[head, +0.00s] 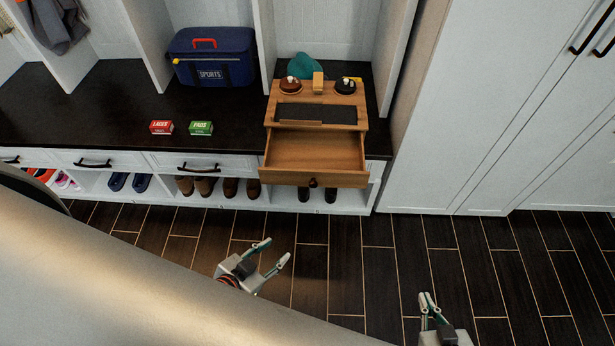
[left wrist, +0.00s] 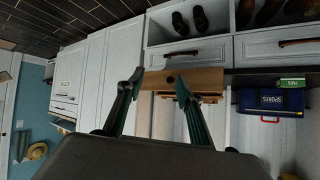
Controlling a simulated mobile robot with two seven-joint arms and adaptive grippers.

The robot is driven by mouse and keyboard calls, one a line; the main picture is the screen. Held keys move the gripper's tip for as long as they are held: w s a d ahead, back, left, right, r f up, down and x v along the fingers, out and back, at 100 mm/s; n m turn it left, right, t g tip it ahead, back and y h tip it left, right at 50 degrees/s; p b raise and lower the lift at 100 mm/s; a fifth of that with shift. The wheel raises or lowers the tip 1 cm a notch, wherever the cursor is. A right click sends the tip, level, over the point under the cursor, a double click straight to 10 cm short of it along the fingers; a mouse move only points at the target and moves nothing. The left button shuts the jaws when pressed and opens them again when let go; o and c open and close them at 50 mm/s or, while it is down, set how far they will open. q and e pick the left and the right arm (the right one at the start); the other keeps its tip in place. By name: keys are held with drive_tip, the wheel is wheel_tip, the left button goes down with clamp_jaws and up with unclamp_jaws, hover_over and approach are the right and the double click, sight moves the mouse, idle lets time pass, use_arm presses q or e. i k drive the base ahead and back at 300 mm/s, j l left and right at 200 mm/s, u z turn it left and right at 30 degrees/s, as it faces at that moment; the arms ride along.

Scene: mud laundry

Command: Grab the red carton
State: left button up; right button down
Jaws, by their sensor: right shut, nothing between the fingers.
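The red carton (head: 161,127), a small box with white lettering, lies on the dark bench top in the head view, just left of a green carton (head: 201,128). My left gripper (head: 277,249) is open and empty, out over the floor in front of the bench, to the right of the red carton and apart from it. In the left wrist view its spread fingers (left wrist: 159,82) show with the wooden drawer beyond them; the red carton is not visible there. My right gripper (head: 429,297) is shut and empty over the floor at lower right.
A wooden shoe-care box (head: 315,113) with its drawer (head: 314,160) pulled out juts over the bench's front edge. A blue sports bag (head: 213,57) stands behind the cartons. Shoes (head: 195,186) sit in cubbies below. The bench top around the cartons is clear.

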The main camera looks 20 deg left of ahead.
sight(163, 127)
drive_tip(key=u, duration=1.65)
drive_tip(key=i+z, duration=0.1)
drive_tip(key=z, duration=0.35)
drive_tip(key=i+j+z, duration=0.1)
drive_tip(key=z, duration=0.3)
drive_tip(key=i+j+z, duration=0.2)
drive_tip(key=j+z, duration=0.2)
drive_tip(key=j, duration=0.2)
drive_tip(key=i+j+z, duration=0.2)
drive_tip(key=j, duration=0.15)
drive_tip(key=i+j+z, duration=0.1)
drive_tip(key=j, duration=0.4)
drive_tip(key=j+z, duration=0.1)
drive_tip(key=j, duration=0.35)
